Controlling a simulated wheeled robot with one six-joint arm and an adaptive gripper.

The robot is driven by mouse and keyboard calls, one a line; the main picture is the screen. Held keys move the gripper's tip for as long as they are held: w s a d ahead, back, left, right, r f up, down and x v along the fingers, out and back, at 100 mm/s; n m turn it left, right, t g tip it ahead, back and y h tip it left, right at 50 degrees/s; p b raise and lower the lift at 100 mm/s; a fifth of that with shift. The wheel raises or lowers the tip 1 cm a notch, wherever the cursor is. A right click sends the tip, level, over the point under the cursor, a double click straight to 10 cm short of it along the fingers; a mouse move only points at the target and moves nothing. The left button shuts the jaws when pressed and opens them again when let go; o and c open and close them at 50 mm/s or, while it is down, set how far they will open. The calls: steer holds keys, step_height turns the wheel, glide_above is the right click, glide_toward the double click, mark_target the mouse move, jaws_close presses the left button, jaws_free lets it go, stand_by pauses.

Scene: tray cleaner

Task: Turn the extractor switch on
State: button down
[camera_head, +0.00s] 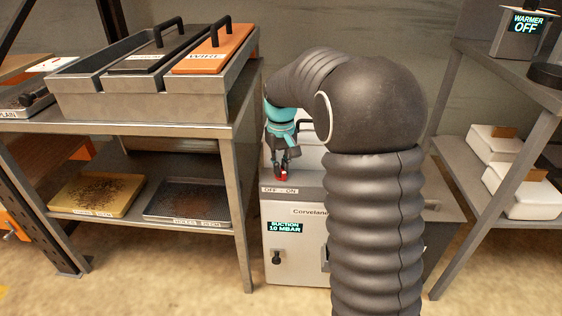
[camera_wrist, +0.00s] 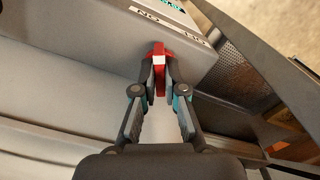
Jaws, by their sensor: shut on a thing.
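The extractor (camera_head: 295,218) is a grey-white cabinet behind my arm, with an "OFF - ON" label (camera_head: 279,190) on its top front edge. Its switch is a red lever (camera_head: 282,175) just above that label. My gripper (camera_head: 284,166) reaches down onto the lever from above. In the wrist view the red switch with a white patch (camera_wrist: 159,70) sits between the fingertips of my gripper (camera_wrist: 159,82), which are shut on it. The label (camera_wrist: 168,26) appears upside down there. The switch's exact position against the label is hard to tell. A display reads "SUCTION 10 MBAR" (camera_head: 286,227).
A steel table (camera_head: 225,130) on the left bears a grey holder (camera_head: 150,108) with black and orange lidded trays. Two trays with dark debris lie on its lower shelf. A rack (camera_head: 480,130) on the right bears white boxes and a "WARMER OFF" unit (camera_head: 525,32). My arm hides much of the extractor.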

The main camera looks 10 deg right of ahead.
steer(key=m+p, duration=0.1)
steer(key=m, duration=0.4)
steer(key=shift+p, duration=0.4)
steer(key=shift+m, duration=0.3)
steer(key=c, duration=1.2)
jaws_free()
steer(key=shift+c, duration=0.2)
step_height(320, 180, up, 12)
steer(key=shift+w, duration=0.1)
